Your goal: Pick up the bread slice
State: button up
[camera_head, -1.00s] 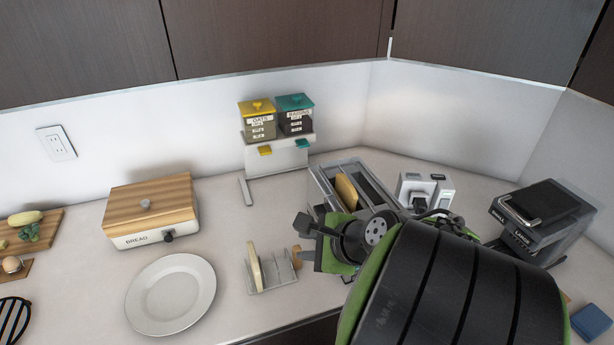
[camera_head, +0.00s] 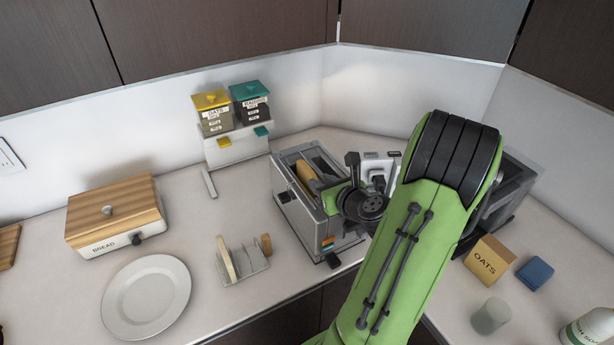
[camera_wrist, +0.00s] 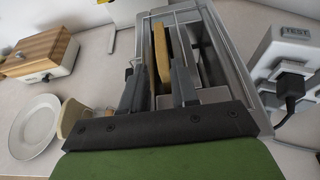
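A tan bread slice (camera_head: 306,176) stands on edge in the left slot of the metal toaster (camera_head: 294,212). It also shows in the wrist view (camera_wrist: 162,55), upright in the slot. My gripper (camera_wrist: 156,74) is above the toaster, its two dark fingers spread apart, one on each side of the slice's line. I cannot tell whether either finger touches the slice. In the head view my gripper (camera_head: 343,190) is at the toaster's right side, its fingers partly hidden. Another bread slice (camera_head: 227,258) stands in a small rack (camera_head: 246,266) left of the toaster.
A white plate (camera_head: 146,296) and a bread box (camera_head: 116,218) are at the left. A jar stand (camera_head: 239,146) is behind the toaster. A dark appliance (camera_head: 506,190), an oats box (camera_head: 489,261) and a blue block (camera_head: 535,273) are at the right. A grey plug device (camera_wrist: 285,65) is beside the toaster.

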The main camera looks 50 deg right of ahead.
aim_at(315, 178)
jog(key=x, duration=0.5)
jog(key=shift+d+f, duration=0.1)
jog(key=shift+d, duration=0.05)
jog(key=shift+c, duration=0.2)
jog(key=shift+s, duration=0.1)
jog(key=c, duration=0.4)
jog(key=shift+c, duration=0.2)
